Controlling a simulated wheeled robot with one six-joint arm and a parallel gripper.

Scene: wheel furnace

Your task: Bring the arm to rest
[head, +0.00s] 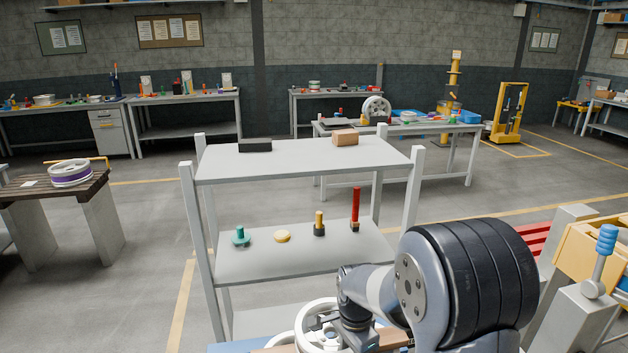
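My arm (382,288) reaches in from the bottom right, bent, with its large dark ribbed joint close to the camera. Its wrist points down at the bottom middle. The top of my gripper (360,343) shows at the lower picture edge, just right of a white spoked wheel (318,326). Its fingertips are out of sight, so I cannot tell whether it is open or touches anything.
A grey shelf rack (300,160) stands ahead, with a black box (255,145) and a cardboard box (345,137) on top and several small parts below. A yellow machine (590,250) with a blue-handled lever (605,245) is at right.

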